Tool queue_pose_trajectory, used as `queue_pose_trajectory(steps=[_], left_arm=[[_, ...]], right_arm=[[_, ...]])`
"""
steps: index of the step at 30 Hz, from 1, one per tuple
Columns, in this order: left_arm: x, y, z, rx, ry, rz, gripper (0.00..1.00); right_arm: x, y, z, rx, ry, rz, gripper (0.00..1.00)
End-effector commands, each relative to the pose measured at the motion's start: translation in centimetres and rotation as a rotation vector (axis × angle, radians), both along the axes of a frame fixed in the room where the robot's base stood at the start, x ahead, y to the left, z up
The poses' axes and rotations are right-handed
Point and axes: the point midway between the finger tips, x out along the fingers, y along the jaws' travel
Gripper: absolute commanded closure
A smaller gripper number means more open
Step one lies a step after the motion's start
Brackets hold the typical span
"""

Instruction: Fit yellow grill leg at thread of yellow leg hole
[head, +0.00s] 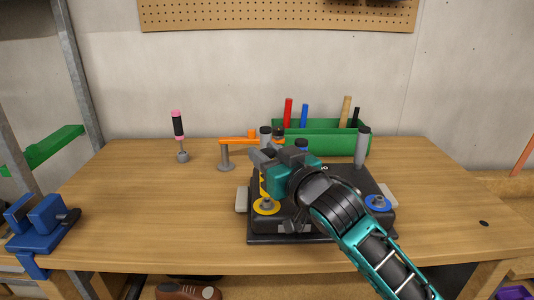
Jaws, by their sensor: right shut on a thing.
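The yellow grill leg (263,187) shows as a short yellow stretch below the jaws of my right gripper (266,162). The right gripper is shut on it and holds it about upright; the jaws hide its middle. The yellow leg hole (267,207) is a yellow ring with a grey centre at the front left corner of the black grill body (320,238). The leg is directly above this ring; whether its lower end touches the thread cannot be told. My left gripper is not in view.
A blue leg hole (378,203) is at the grill's front right corner, and a grey leg (362,148) stands behind it. A blue vise (38,220) is left.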

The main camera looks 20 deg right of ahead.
Motion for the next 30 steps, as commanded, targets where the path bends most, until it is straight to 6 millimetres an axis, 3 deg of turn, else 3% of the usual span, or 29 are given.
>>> queue_pose_trajectory(steps=[26,27,30], left_arm=[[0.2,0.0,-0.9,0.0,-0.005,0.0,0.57],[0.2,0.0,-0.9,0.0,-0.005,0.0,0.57],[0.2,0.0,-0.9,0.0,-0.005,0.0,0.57]], right_arm=[[0.0,0.0,-1.9,-0.001,0.003,-0.001,0.97],[0.0,0.0,-2.0,-0.001,0.004,0.0,0.62],[0.0,0.0,-1.9,-0.001,0.003,0.0,0.53]])
